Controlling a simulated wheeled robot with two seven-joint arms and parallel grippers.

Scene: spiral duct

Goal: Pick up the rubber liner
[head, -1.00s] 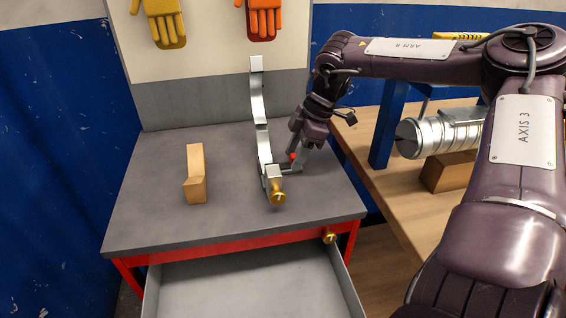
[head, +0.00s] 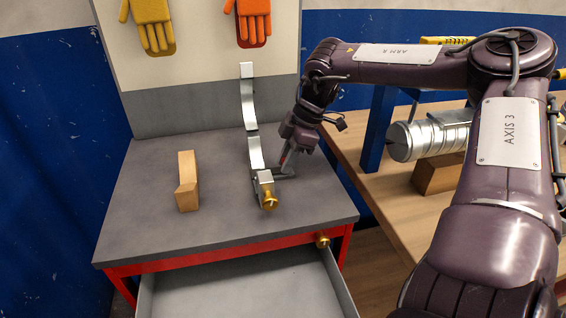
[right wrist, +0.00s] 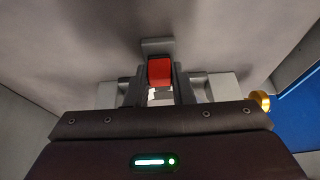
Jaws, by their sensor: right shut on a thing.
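I cannot pick out a thing that is surely the rubber liner. My right gripper (head: 285,170) is low over the grey tabletop, just right of an open curved metal clamp band (head: 248,104) with a brass knob (head: 269,200). In the right wrist view my right gripper (right wrist: 159,85) is shut on a small red piece (right wrist: 159,72), with grey metal close around it. A sliver of that red piece (head: 284,158) shows in the head view. I cannot tell whether it is the liner or part of the clamp. My left gripper is not in view.
An L-shaped wooden block (head: 187,180) stands on the left of the tabletop (head: 150,225). Below it, an open drawer (head: 235,290) looks empty where visible. To the right, a metal duct (head: 432,138) rests on a wooden support (head: 437,174) on a bench. Gloves hang behind.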

